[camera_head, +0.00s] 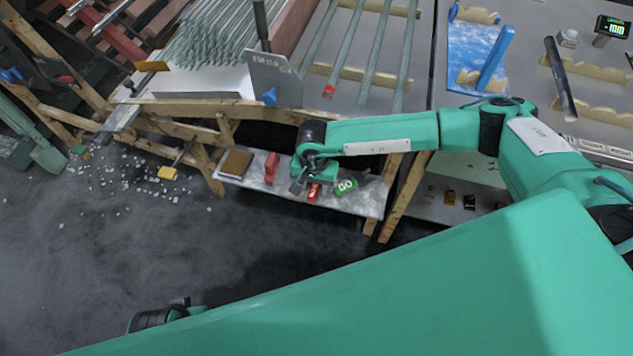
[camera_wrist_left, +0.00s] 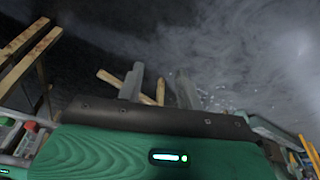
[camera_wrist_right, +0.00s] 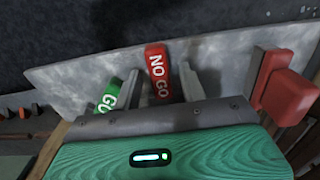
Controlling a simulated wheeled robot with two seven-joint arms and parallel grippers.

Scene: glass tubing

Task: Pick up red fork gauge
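A red gauge marked NO GO (camera_wrist_right: 157,72) lies on the grey low shelf; it also shows in the head view (camera_head: 313,192). My right gripper (camera_wrist_right: 162,84) is open, with one finger on each side of the gauge's labelled end and gaps visible beside it. In the head view this gripper (camera_head: 303,186) hangs just over the shelf. How deep the fingers reach is unclear. A green gauge marked GO (camera_head: 346,186) lies next to it, partly behind a finger in the right wrist view (camera_wrist_right: 109,96). My left gripper (camera_wrist_left: 158,84) is open and empty over the dark floor.
The low shelf (camera_head: 240,182) also holds a red block-like object (camera_head: 272,167) and a brown flat piece (camera_head: 237,162). Wooden table legs (camera_head: 394,198) stand close on the right. Glass tubes (camera_head: 212,35) lie on the bench above. White bits and a yellow object (camera_head: 167,173) show at left.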

